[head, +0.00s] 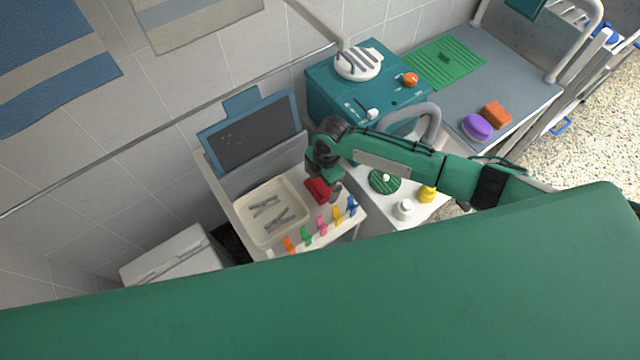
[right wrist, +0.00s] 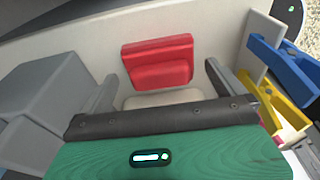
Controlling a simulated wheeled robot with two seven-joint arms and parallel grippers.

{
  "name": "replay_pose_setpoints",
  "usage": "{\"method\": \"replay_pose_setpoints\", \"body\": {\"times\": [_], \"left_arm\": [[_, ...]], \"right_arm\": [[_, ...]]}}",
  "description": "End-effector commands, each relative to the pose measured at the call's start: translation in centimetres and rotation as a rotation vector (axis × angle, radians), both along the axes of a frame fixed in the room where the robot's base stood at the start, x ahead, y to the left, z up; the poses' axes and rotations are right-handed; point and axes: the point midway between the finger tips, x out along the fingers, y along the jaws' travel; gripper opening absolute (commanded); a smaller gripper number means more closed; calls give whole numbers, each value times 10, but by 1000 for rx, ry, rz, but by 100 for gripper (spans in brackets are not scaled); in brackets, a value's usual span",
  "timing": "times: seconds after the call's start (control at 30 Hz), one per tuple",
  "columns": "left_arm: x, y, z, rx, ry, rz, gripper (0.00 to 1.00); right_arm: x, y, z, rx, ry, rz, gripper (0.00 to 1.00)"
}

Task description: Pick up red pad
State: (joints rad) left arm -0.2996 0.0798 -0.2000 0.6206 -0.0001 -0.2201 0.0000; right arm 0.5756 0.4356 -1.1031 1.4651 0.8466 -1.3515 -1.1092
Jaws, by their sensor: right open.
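The red pad (head: 318,190) lies on the pale surface just right of the cream tray in the head view. In the right wrist view the red pad (right wrist: 158,62) shows as a block with a raised step, just ahead of the jaws. My right gripper (head: 325,183) is over the pad. In the right wrist view its two grey fingers (right wrist: 160,92) stand wide apart, one at each side of the pad, with nothing held. A dark bar of the gripper hides the area closest to the camera. My left gripper is not in view.
A cream tray (head: 247,219) with grey metal tools lies to the left. Coloured clips (head: 322,226) line the front edge, close to the right finger. A dark board (head: 252,137) stands behind. A white pot (head: 404,209) and a yellow item (head: 427,194) are to the right.

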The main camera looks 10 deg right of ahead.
Motion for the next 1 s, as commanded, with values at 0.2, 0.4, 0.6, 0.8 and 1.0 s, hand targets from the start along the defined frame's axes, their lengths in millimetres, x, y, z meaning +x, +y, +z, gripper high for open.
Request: {"method": "replay_pose_setpoints", "body": {"times": [0.2, 0.4, 0.6, 0.8, 1.0], "left_arm": [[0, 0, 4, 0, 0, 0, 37], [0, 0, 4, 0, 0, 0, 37], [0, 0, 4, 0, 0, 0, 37], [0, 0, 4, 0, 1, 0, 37], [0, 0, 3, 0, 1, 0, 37]], "right_arm": [[-1, 2, -18, 1, 1, -1, 100], [-1, 2, -19, 0, 0, -1, 100], [-1, 2, -19, 0, 0, -1, 65], [-1, 2, -19, 0, -1, -1, 54], [-1, 2, -15, 0, -1, -1, 54]]}}
